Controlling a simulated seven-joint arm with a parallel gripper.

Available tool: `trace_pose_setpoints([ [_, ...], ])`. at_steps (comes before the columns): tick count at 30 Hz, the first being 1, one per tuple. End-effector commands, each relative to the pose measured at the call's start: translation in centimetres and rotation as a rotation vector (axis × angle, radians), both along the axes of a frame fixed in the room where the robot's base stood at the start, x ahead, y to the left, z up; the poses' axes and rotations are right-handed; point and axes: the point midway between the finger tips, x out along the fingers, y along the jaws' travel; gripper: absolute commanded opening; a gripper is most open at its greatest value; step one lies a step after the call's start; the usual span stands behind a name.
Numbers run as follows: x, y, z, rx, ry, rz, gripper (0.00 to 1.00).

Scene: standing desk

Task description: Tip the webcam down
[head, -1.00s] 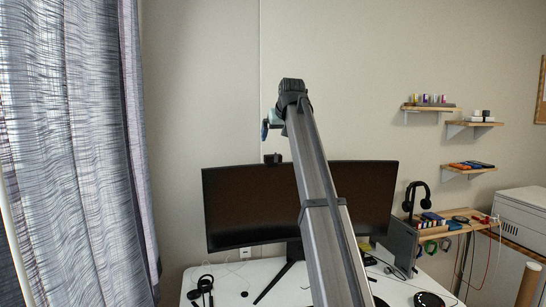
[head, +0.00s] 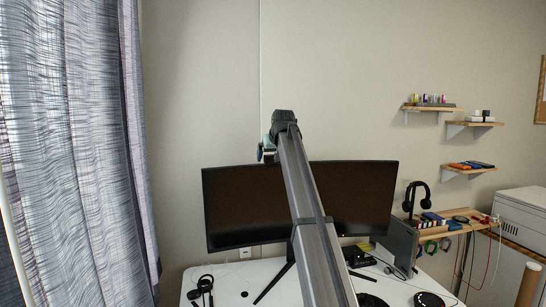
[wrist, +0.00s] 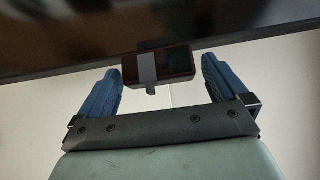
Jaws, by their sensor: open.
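The webcam (wrist: 176,66) is a small dark box with a grey strip, at the edge of the dark monitor (wrist: 60,45) in the wrist view. My gripper (wrist: 162,68) is open, with one blue finger on each side of the webcam and a visible gap to both. The fingertips reach about level with the webcam; I cannot tell the exact depth. In the head view my gripper (head: 264,152) is just above the top edge of the monitor (head: 240,205), and the webcam is hidden behind it and the arm.
A shelf with black headphones (head: 416,197) is at the right. A curtain (head: 65,150) hangs at the left. The wall above the monitor is clear.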

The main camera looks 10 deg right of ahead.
Motion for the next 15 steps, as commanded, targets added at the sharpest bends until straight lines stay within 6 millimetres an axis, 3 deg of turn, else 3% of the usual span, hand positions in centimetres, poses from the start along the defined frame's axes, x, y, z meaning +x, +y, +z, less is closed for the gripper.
trace_pose_setpoints([
  [8, 0.04, 0.02, -0.04, 0.0, 0.0, 0.0, 0.99],
  [15, 0.04, 0.01, -0.02, 0.0, 0.0, 0.0, 0.76],
])
